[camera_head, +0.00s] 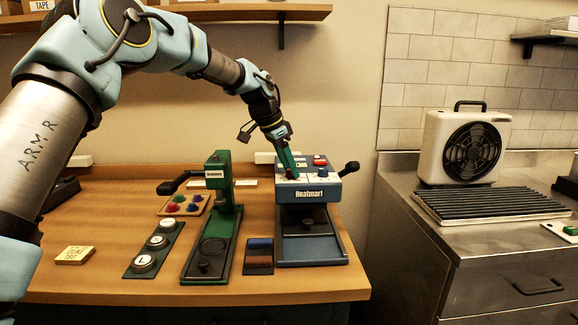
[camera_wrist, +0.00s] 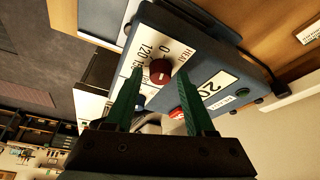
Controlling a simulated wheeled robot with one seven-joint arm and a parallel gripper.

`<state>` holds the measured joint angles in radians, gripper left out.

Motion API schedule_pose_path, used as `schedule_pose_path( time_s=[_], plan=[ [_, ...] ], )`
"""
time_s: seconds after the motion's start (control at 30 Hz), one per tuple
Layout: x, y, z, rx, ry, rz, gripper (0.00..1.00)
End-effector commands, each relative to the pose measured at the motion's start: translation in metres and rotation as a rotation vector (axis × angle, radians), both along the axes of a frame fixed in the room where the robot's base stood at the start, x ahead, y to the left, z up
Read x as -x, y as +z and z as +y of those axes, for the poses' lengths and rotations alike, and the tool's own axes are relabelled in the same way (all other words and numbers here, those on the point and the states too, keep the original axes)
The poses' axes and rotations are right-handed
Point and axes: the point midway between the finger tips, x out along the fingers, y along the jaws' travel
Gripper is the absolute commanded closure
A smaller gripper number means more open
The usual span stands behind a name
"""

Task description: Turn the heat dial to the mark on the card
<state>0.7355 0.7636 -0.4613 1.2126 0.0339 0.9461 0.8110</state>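The heat press (camera_head: 310,192), blue and lettered "Heatmart", stands at the right of the wooden table. Its heat dial (camera_wrist: 160,72) is a dark red knob with a pale pointer line, on a white scale plate reading "HEAT", "0", "120" and "150" in the wrist view. A white card (camera_wrist: 216,84) with a number starting "20" lies beside it; the rest is hidden by a finger. My gripper (camera_head: 291,167) is above the press top. In the wrist view its green fingers (camera_wrist: 161,77) are apart, on either side of the dial, with visible gaps.
A red button (camera_wrist: 177,112) is close to the right finger. The press's black handle (camera_head: 348,169) sticks out right. A green button press (camera_head: 215,215) stands left, with round dies (camera_head: 145,263) beside it. A fan heater (camera_head: 465,147) stands on the steel counter.

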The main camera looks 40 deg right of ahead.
Motion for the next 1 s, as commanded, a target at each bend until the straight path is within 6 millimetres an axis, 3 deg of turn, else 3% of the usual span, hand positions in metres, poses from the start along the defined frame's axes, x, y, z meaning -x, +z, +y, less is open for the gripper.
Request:
schedule_pose_path(
  time_s=[0.03,0.47,1.0],
  plan=[
    [-0.0001,0.0002,0.0,0.0,0.0,0.0,0.53],
    [0.0,0.0004,0.0001,0.0,0.0,0.0,1.0],
    [0.0005,-0.0001,0.0,0.0,0.067,-0.002,1.0]
  ],
)
